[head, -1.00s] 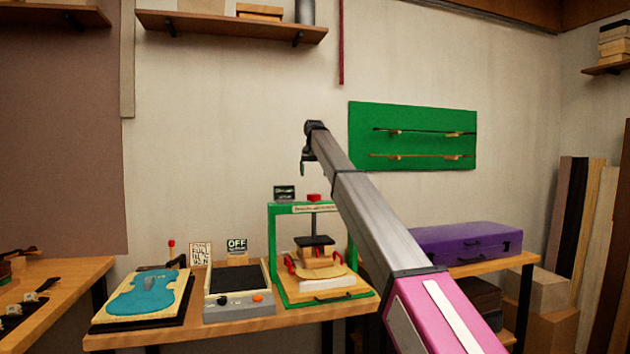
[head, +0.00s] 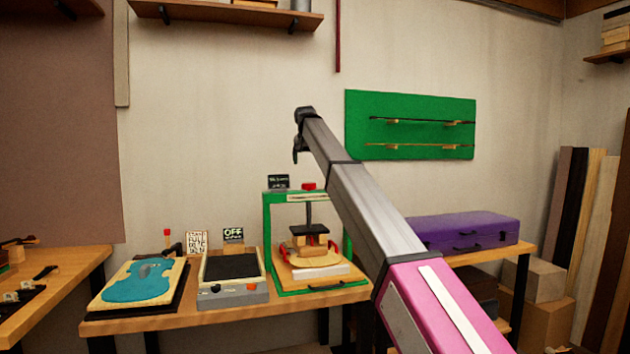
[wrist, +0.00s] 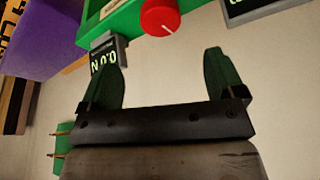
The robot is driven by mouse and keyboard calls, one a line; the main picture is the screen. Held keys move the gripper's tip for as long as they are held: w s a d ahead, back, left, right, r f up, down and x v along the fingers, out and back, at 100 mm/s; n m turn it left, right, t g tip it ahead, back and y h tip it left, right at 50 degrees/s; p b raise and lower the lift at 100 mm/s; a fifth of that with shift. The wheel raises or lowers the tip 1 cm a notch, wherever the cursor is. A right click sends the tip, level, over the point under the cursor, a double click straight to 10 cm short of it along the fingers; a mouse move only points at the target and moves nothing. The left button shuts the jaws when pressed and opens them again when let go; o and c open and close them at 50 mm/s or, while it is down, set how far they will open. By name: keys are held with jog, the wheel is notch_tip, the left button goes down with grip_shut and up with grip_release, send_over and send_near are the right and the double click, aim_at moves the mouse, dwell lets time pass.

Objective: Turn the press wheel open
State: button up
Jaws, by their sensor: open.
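The press (head: 268,225) is a green frame at the right part of the bench, with a black screw and plate above a clamped wooden piece (head: 312,247). Its wheel is a small red knob (head: 309,187) on top of the frame. The wheel also shows as a red disc with a white mark in the wrist view (wrist: 160,17), beyond the fingertips and near the top edge. My gripper (head: 297,156) hangs above the press and is apart from the wheel. In the wrist view my gripper (wrist: 165,60) is open, with nothing between its two dark green fingers.
A grey box (head: 233,295) with an OFF sign (head: 233,235) and a blue violin-shaped form (head: 140,283) are left. A purple case (head: 465,232) is right.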

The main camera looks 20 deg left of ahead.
aim_at(309, 186)
jog(key=x, duration=1)
jog(key=shift+w+f, duration=0.15)
jog(key=shift+f, duration=0.2)
jog(key=c, duration=0.9)
